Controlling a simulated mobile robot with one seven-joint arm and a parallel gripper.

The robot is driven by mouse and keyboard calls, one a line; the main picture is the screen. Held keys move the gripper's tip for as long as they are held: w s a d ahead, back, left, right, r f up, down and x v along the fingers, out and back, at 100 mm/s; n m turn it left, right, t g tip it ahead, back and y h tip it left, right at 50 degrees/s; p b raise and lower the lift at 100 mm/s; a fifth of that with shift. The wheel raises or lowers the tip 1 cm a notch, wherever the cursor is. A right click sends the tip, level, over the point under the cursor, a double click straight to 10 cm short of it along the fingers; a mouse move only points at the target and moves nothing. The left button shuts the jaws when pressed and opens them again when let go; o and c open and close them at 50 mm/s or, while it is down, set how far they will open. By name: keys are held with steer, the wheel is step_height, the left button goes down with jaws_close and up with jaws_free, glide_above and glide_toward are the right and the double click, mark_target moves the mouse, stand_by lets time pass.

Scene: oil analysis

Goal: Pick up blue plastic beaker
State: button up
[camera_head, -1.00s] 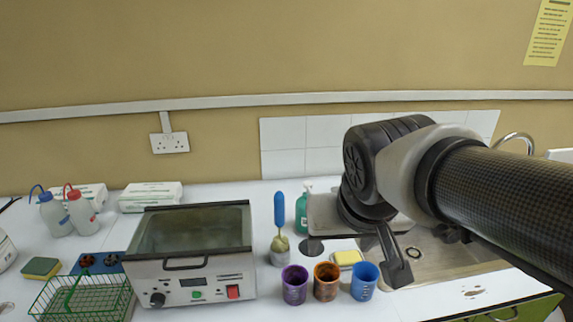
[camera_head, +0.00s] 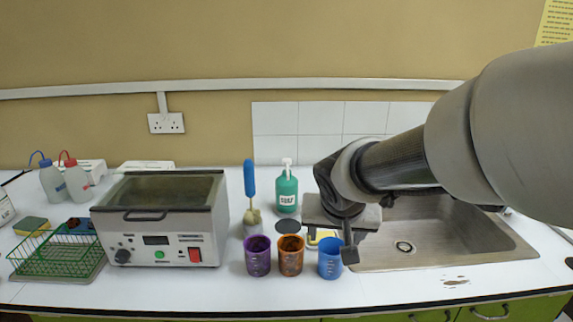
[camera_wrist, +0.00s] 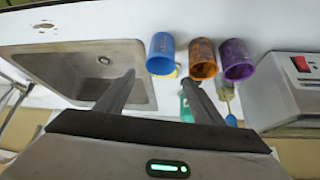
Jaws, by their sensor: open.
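The blue plastic beaker (camera_head: 331,259) stands upright on the white counter, rightmost of three beakers and left of the sink. It also shows in the wrist view (camera_wrist: 161,54), beyond my fingertips and roughly between them. My gripper (camera_wrist: 158,80) is open and empty, its two dark fingers spread apart. In the head view one finger (camera_head: 349,250) appears just right of the blue beaker and overlaps its edge; I cannot tell if they touch.
The orange beaker (camera_head: 290,256) and purple beaker (camera_head: 258,257) stand close to the left. The sink (camera_head: 440,250) is right, the water bath (camera_head: 160,225) left.

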mark_target(331, 254)
steer(key=b+x, duration=0.2)
steer(key=x, duration=1.4)
steer(key=shift+w+f+b, duration=0.15)
steer(key=shift+f+b, duration=0.05)
steer(key=shift+b, duration=0.1)
steer(key=c, duration=0.8)
steer(key=shift+r, duration=0.1)
